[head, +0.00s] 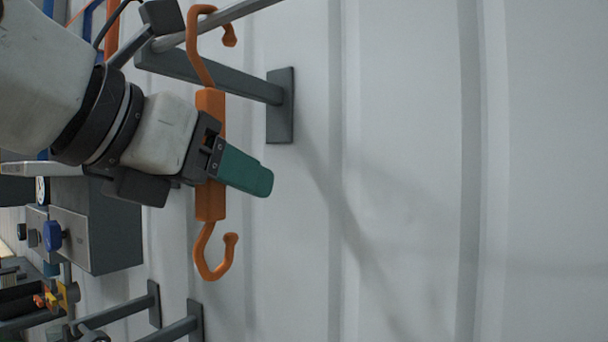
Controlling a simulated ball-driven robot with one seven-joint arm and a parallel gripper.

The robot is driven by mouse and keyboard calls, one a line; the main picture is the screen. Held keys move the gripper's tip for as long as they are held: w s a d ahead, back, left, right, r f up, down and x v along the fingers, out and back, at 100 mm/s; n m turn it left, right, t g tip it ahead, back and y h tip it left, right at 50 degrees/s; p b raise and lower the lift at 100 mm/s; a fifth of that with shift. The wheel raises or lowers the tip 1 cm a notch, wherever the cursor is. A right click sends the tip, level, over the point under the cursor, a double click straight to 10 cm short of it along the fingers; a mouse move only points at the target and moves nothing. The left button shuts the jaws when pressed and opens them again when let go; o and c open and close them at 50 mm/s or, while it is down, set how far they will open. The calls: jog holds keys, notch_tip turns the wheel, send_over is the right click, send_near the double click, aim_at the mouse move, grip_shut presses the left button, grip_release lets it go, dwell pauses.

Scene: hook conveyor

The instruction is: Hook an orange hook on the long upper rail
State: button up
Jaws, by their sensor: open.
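An orange hook (210,205) hangs upright, with curved ends at top and bottom. Its upper curve passes over the grey upper rail (250,8), with the tip on the right side. My gripper (245,172) is at the middle of the hook's straight body, and one green finger crosses in front of it. The other finger is hidden, so I cannot tell whether it touches the hook. The gripper is open.
A dark bracket (281,105) is fixed to the pale ribbed wall behind the hook. A grey box (115,225) with a blue knob (52,235) stands at left. Lower grey bars (120,311) stick out at bottom left. The wall at right is clear.

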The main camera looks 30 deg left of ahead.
jog(key=d+p+v, duration=0.1)
jog(key=v, duration=0.9)
jog(key=shift+s+a+r, duration=0.15)
jog(key=shift+s+a, duration=0.2)
jog(key=shift+a, duration=0.15)
